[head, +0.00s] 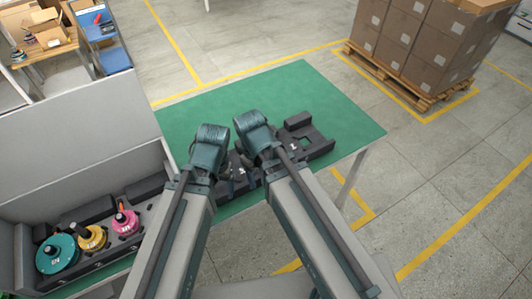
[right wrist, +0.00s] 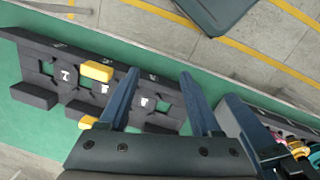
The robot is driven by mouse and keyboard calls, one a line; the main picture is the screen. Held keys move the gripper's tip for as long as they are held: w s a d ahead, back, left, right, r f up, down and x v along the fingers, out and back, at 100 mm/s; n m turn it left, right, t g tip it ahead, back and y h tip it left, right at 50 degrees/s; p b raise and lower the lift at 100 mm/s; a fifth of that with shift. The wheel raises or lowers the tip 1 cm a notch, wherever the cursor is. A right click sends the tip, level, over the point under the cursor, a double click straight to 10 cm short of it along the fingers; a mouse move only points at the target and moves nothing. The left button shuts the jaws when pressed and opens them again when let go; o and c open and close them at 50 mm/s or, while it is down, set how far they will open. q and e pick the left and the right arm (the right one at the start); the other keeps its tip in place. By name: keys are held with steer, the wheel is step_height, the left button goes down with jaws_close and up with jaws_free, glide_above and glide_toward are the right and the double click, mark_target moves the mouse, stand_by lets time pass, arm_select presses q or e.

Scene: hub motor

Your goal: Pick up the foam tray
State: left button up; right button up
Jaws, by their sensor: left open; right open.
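The black foam tray (head: 312,143) lies flat on the green table top, partly hidden behind my two arms. In the right wrist view the foam tray (right wrist: 45,62) shows square cutouts, white numbers and raised blocks, with two yellow pieces on it. My left gripper (head: 222,162) is over the table at the tray's left part; its fingertips are mostly hidden. My right gripper (head: 250,158) is beside it, above the tray. In the right wrist view my right gripper (right wrist: 160,76) has its fingers apart over the tray, with nothing seen held between them.
The green table top (head: 300,85) is clear behind the tray. At left, a grey walled bin (head: 75,190) holds teal, yellow and pink hub parts (head: 92,238) in black foam. Stacked cartons (head: 425,40) stand on a pallet at the back right, away from the table.

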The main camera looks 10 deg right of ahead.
steer(key=w+d+n, duration=0.2)
steer(key=w+n, duration=0.2)
steer(key=w+d+n, duration=0.3)
steer(key=n, duration=0.2)
steer(key=w+d+f+n+y+b, duration=0.1)
steer(key=w+d+n, duration=0.1)
steer(key=w+n, duration=0.2)
steer(key=shift+w+d+n, duration=0.3)
steer(key=shift+d+n, duration=0.1)
steer(key=shift+w+d+n, duration=0.35)
steer(key=shift+d+n, duration=0.1)
steer(key=shift+n, duration=0.25)
step_height(320, 180, down, 9)
steer(key=b, duration=0.8)
steer(key=shift+b, duration=0.35)
arm_select(q)
step_height(320, 180, down, 15)
steer(key=b, duration=0.5)
arm_select(e)
steer(key=f, duration=0.5)
steer(key=shift+s+d, duration=0.15)
steer(key=shift+s, duration=0.25)
arm_select(q)
steer(key=shift+r, duration=0.1)
arm_select(e)
jaws_close()
